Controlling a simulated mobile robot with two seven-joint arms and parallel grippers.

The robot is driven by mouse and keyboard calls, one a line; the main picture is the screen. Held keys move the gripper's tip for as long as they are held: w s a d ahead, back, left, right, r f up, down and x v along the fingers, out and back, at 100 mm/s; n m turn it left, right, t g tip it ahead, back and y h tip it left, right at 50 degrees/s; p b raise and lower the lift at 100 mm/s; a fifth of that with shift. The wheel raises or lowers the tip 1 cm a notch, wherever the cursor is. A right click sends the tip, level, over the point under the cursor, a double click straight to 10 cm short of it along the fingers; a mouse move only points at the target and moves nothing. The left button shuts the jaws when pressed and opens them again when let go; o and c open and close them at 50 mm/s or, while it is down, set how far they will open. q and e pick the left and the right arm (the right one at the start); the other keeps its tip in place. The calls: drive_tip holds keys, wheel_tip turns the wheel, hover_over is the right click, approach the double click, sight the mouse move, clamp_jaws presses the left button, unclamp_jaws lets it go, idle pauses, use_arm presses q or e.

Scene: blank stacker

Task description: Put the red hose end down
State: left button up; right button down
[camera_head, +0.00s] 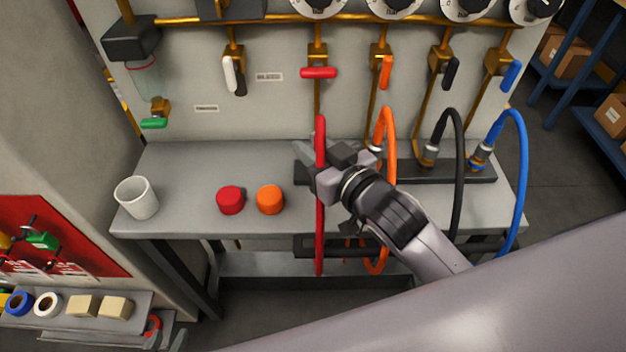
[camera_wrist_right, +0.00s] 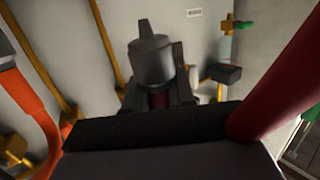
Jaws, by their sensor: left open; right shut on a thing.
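My right gripper (camera_head: 312,160) is above the bench top, in front of the panel, shut on the red hose end. In the right wrist view the hose end (camera_wrist_right: 152,62) is a grey metal fitting with a narrow tip, held between the dark fingers (camera_wrist_right: 155,95). The red hose (camera_head: 320,215) hangs in a tall loop past the gripper and below the bench edge. It also runs along the right side of the wrist view (camera_wrist_right: 285,85). Only a small grey tip of my left gripper (camera_head: 177,341) shows at the bottom edge, low and apart from the bench.
The bench top (camera_head: 185,170) holds a white cup (camera_head: 137,198), a red cap (camera_head: 230,199) and an orange cap (camera_head: 270,199). Orange (camera_head: 390,150), black (camera_head: 460,160) and blue (camera_head: 522,170) hoses stand to the right. The bench between cup and red cap is clear.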

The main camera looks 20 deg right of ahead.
wheel_tip(320, 180, down, 8)
drive_tip(key=shift+r+b, duration=0.15)
drive_tip(key=shift+b, duration=0.35)
drive_tip(key=shift+f+b, duration=0.3)
drive_tip(key=shift+f, duration=0.3)
drive_tip(key=c, duration=1)
unclamp_jaws()
drive_tip(key=shift+o, duration=0.2)
